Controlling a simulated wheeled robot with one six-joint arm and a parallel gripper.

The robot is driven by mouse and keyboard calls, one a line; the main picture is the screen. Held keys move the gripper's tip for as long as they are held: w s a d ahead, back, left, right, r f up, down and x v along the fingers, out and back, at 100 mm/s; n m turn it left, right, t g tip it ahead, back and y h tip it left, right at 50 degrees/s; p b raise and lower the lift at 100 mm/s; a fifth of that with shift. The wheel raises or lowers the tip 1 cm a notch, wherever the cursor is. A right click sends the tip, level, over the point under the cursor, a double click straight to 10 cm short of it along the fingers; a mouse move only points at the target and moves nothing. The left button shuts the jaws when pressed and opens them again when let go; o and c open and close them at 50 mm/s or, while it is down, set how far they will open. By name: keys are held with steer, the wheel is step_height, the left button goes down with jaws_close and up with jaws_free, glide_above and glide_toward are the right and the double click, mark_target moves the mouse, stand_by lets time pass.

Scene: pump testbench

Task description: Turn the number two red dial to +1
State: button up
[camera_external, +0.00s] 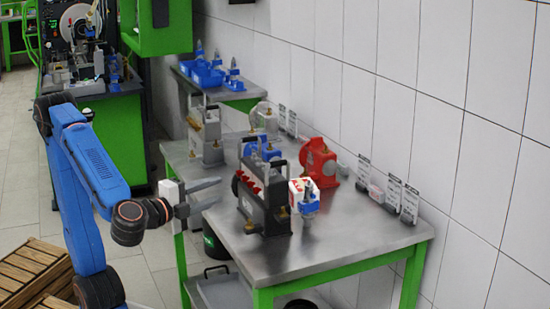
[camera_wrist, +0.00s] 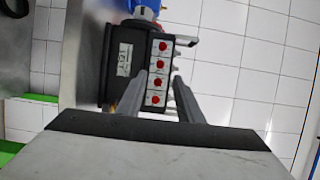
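A black pump unit (camera_external: 262,210) with a top handle stands upright on the metal table, with a row of red dials (camera_external: 252,178) on its slanted panel. The wrist view shows the black unit (camera_wrist: 122,60) turned sideways, with several round red dials on a white strip (camera_wrist: 157,73). I cannot read any dial numbers or settings. My gripper (camera_external: 219,190) is open and empty, left of the unit and apart from it in the external view. In the wrist view, my gripper's fingers (camera_wrist: 166,76) point toward the dial strip and partly overlap its lower part.
The metal table (camera_external: 335,245) has bare room at its front right. A red pump (camera_external: 318,160), a white-and-blue part (camera_external: 305,195) and a grey unit (camera_external: 207,135) stand near the black unit. A tiled wall (camera_external: 420,120) runs behind. Small labelled cards (camera_external: 410,203) stand along it.

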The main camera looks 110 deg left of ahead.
steer(key=v, duration=0.8)
steer(key=shift+d, duration=0.25)
steer(key=shift+s, duration=0.15)
